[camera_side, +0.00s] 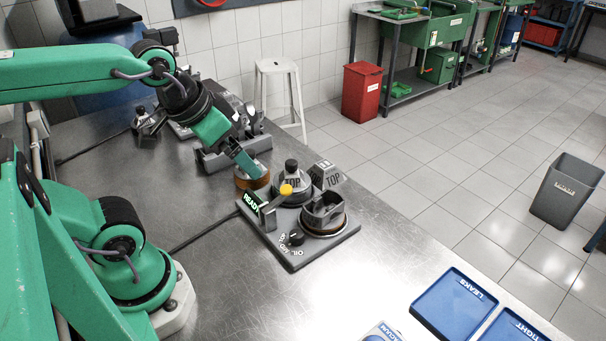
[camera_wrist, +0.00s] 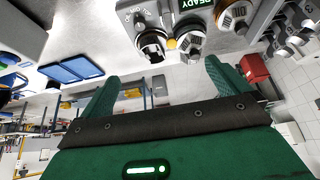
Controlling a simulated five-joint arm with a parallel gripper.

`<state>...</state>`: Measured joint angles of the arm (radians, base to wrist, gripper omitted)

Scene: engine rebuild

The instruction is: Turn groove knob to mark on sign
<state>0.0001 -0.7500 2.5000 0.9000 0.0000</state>
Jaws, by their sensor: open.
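A small black knob (camera_side: 296,238) sits at the front corner of the grey fixture plate (camera_side: 330,247), with white lettering around it that includes OIL. It also shows at the top of the wrist view (camera_wrist: 139,16), beside the lettering. I cannot tell exactly where it points. A grey sign-like block (camera_side: 325,171) stands at the plate's back, with white TOP lettering below its face. My gripper (camera_side: 250,166) hangs behind and left of the knob, above a brown round part. In the wrist view its two green fingers (camera_wrist: 163,84) are spread apart with nothing between them.
Grey round parts (camera_side: 324,214) (camera_side: 291,180) crowd the plate's right and back. Blue trays (camera_side: 453,302) lie at the front right. The bench front of the plate is clear.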

